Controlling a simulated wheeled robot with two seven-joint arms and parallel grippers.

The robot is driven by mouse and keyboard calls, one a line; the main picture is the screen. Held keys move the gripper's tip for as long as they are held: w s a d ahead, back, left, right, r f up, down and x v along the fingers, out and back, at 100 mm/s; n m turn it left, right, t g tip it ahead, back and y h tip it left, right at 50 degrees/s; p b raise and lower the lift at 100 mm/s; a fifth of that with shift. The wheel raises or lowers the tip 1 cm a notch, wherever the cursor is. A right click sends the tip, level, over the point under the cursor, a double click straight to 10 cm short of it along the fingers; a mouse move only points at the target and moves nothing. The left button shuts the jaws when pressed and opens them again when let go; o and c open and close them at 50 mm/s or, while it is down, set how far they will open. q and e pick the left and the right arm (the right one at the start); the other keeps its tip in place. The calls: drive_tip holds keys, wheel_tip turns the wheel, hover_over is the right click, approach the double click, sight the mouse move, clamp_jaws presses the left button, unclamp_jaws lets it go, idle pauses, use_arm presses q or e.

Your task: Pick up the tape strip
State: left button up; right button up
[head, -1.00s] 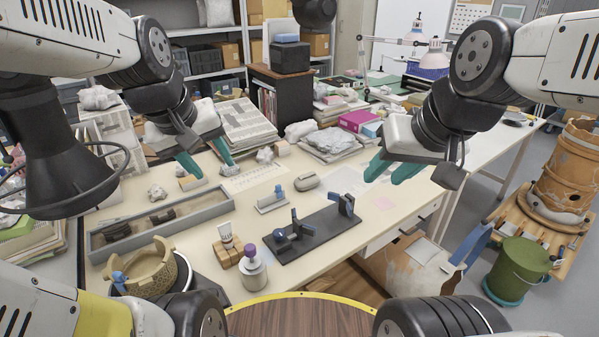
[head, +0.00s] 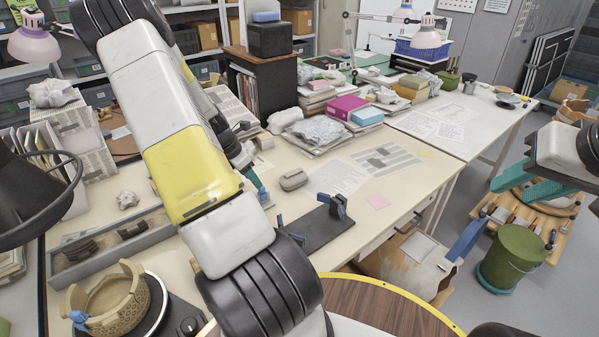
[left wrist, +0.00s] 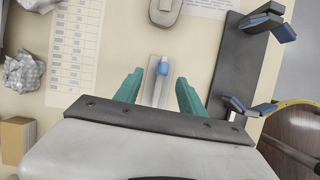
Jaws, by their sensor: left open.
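The tape strip shows as a small blue piece (left wrist: 162,68) on a pale narrow holder lying on the table. In the left wrist view it sits between the tips of my left gripper (left wrist: 158,80), which is open with one teal finger on each side. No contact is visible. In the head view my left arm covers most of this spot; only a teal fingertip of my left gripper (head: 254,181) and a bit of blue (head: 262,194) show beside the arm. My right gripper (head: 542,193) is at the right edge, partly cut off, its teal fingers apart and empty, away from the table.
A dark fixture with blue-tipped clamps (head: 325,222) stands just right of the strip; it also shows in the left wrist view (left wrist: 240,70). A grey rounded object (head: 293,180) lies behind. A grey tray of sherds (head: 80,245) and a tan bowl (head: 110,300) are at left.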

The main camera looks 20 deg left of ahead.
sight(262, 193)
use_arm(q)
drive_tip(key=x, duration=0.7)
drive_tip(key=shift+d+f, duration=0.1)
drive_tip(key=shift+d, duration=0.25)
drive_tip(key=c, duration=0.9)
